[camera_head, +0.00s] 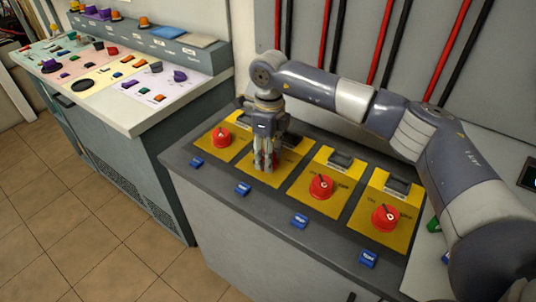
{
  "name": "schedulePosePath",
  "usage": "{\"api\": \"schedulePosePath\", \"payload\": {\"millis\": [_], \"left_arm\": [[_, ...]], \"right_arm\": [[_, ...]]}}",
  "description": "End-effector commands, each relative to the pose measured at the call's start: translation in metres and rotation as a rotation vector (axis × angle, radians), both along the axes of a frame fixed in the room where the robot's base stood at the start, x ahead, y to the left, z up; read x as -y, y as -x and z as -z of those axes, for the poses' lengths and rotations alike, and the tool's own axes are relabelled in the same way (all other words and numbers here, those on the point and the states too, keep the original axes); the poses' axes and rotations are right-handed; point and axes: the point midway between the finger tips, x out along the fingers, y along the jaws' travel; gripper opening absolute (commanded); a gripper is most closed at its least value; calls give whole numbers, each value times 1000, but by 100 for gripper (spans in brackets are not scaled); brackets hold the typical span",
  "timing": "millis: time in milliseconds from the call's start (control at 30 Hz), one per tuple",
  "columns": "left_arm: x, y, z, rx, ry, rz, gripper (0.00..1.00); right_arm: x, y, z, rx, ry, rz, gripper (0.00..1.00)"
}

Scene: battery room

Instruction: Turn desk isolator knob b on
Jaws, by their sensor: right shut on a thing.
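A grey desk (172,160) carries a row of yellow plates, each with a red rotary isolator knob. My right gripper (265,162) points down over the second plate from the left (292,150) and is shut on its red knob, which the fingers mostly hide. I cannot see which way this knob points. The leftmost knob (221,136), the third knob (321,186) and the rightmost knob (385,217) are uncovered. A blue tag (243,189) sits in front of the held knob; its letter is too small to read. My left gripper is not in view.
Dark blocks stand behind the knobs, such as one behind the third (341,160). Red and black cables (383,42) run up the wall behind. A white-topped bench (140,118) with controls stands at the left. Tiled floor (90,215) is clear in front.

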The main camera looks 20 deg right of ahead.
Motion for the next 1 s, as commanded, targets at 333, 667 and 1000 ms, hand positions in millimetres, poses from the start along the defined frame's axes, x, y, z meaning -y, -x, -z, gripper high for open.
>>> {"api": "schedulePosePath", "payload": {"millis": [333,667,1000], "left_arm": [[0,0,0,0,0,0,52],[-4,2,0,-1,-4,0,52],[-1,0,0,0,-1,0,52]], "right_arm": [[0,0,-1,2,1,-1,62],[0,0,-2,2,1,0,62],[1,-3,-59,6,-1,0,62]]}}
